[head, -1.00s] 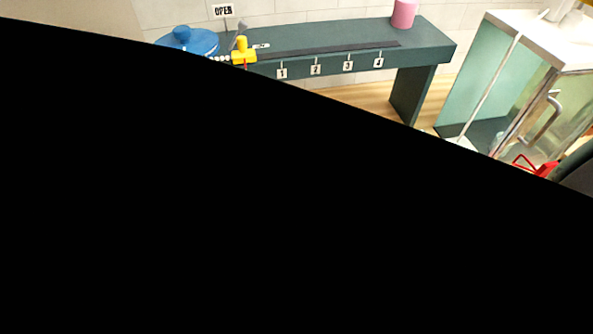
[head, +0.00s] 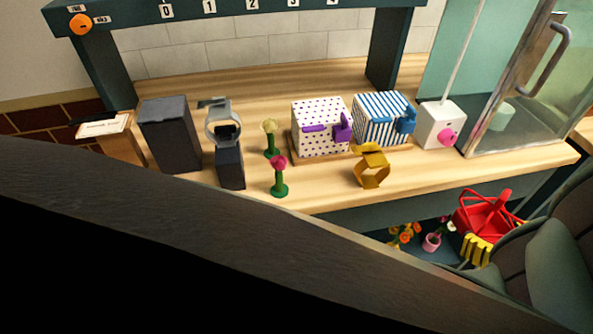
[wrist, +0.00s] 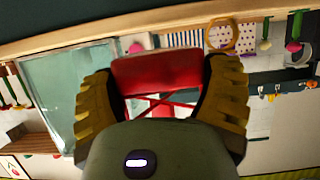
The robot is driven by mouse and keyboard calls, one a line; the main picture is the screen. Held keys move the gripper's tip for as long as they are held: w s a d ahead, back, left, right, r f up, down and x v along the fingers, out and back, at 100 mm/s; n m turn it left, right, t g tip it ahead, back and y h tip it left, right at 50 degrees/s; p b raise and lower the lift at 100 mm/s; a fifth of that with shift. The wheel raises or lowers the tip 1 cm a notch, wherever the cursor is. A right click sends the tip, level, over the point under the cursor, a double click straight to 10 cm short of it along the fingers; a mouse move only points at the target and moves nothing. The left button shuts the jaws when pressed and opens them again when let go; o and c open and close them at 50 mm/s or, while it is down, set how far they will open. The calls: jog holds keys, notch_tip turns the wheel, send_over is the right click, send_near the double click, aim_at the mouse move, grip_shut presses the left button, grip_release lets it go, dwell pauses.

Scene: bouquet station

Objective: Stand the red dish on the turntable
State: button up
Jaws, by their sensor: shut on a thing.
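The red dish (head: 485,212), with open red bars, is at the right of the head view, in front of the counter's front edge. It also shows in the wrist view (wrist: 157,72), between the two yellow ribbed fingers. My gripper (head: 477,248) is shut on it and holds it in the air; the gripper also shows in the wrist view (wrist: 163,84). Part of the dish is hidden behind the fingers and my arm. I cannot make out a turntable in either current view.
The wooden counter (head: 330,198) holds a dotted box (head: 318,112), a striped box (head: 375,128), a white box with a pink knob (head: 430,130), a gold ring (head: 371,175), flowers and dark blocks. A glass cabinet (head: 510,95) stands at the right. Potted flowers (head: 432,242) are below.

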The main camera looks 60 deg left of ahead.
jog(key=w+a+b, duration=0.2)
jog(key=w+a, duration=0.2)
jog(key=a, duration=0.7)
send_over(425, 180)
jog(key=shift+s+d+r, duration=0.1)
jog(key=shift+s+d, duration=0.05)
jog(key=shift+d, duration=0.2)
jog(key=shift+w+a, duration=0.2)
jog(key=shift+a+f, duration=0.15)
jog(key=shift+f, duration=1.75)
jog(key=shift+f, duration=0.1)
jog(key=o, duration=1.1)
jog(key=shift+o, duration=0.2)
